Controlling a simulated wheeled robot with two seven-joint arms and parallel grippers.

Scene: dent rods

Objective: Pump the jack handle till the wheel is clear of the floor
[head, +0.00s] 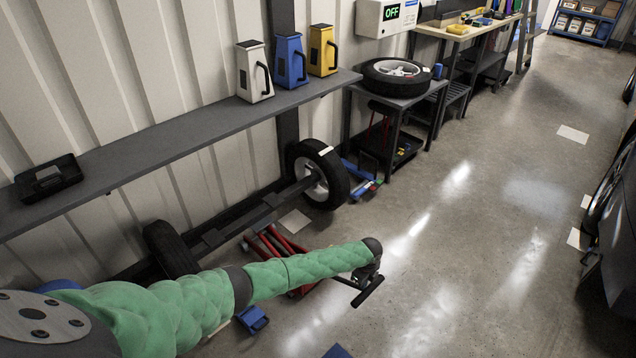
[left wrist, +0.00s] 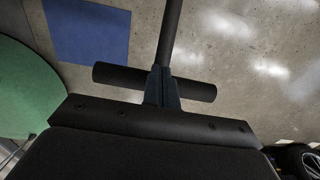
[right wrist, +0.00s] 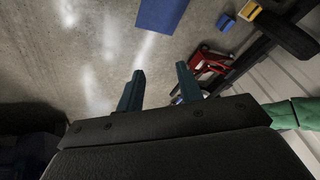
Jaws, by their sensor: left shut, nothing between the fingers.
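The red jack (head: 272,243) stands on the floor by the axle, partly hidden by my green left arm; it also shows in the right wrist view (right wrist: 208,64). The black T-shaped handle (head: 369,291) has its crossbar (left wrist: 200,91) and shaft in the left wrist view. My left gripper (left wrist: 161,86) is shut and empty, its fingers overlapping the middle of the crossbar; contact cannot be told. The wheel (head: 336,178) is on the axle's far end; any gap beneath it is unclear. My right gripper (right wrist: 160,82) is open and empty, outside the head view.
A second tyre (head: 168,248) is at the axle's near end. A shelf (head: 130,160) with three canisters runs along the wall. A dark car (head: 612,215) stands at the right. A blue mat (left wrist: 88,32) lies on the floor. The middle floor is clear.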

